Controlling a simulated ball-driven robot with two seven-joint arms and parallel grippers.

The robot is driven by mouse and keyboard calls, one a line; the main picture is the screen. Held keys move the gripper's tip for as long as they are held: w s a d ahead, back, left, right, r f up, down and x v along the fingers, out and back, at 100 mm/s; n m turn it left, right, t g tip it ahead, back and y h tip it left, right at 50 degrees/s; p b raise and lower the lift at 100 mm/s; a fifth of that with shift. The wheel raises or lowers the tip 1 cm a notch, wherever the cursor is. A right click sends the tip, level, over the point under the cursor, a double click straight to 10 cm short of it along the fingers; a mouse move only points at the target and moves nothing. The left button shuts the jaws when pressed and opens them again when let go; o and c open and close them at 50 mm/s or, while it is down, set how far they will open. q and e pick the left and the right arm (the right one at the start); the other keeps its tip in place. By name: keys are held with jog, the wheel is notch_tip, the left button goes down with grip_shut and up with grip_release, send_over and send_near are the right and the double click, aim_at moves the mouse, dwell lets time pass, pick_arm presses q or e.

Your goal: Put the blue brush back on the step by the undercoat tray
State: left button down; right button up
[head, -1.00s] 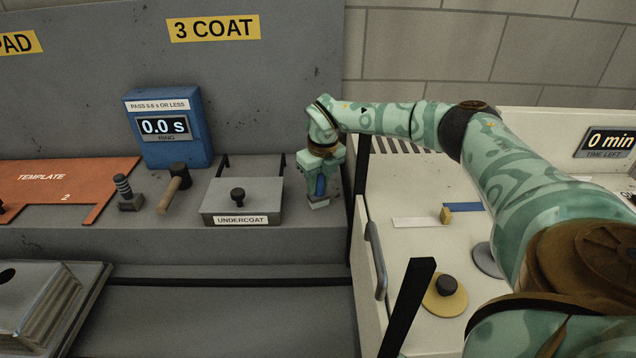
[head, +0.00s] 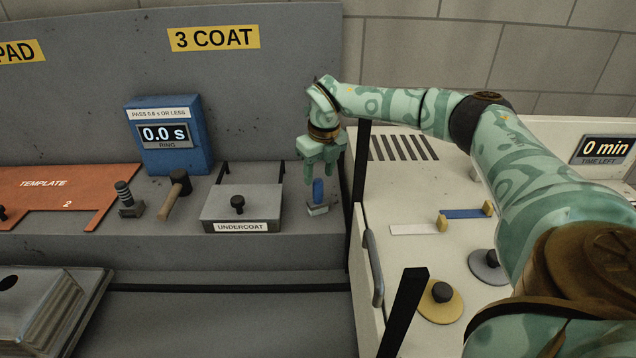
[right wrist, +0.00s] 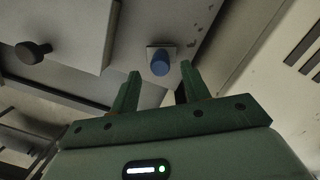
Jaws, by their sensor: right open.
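The blue brush (head: 318,192) stands upright on the grey step, just right of the undercoat tray (head: 241,205), with its pale base (head: 317,210) on the step. My right gripper (head: 321,176) is open and just above the brush, with nothing in it. In the right wrist view the brush (right wrist: 160,64) shows beyond and between the open fingertips (right wrist: 160,72), apart from them. The tray's dark knob (right wrist: 32,52) shows at the left there. My left gripper is not in view.
A hammer (head: 174,195), a bolt-like tool (head: 128,200) and an orange template (head: 60,190) lie left of the tray. A blue timer box (head: 168,135) stands behind. A black post (head: 357,180) and a pale cabinet (head: 410,190) with a handle are close on the right.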

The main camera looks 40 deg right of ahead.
jog(key=r, duration=0.6)
jog(key=shift+s+p, duration=0.4)
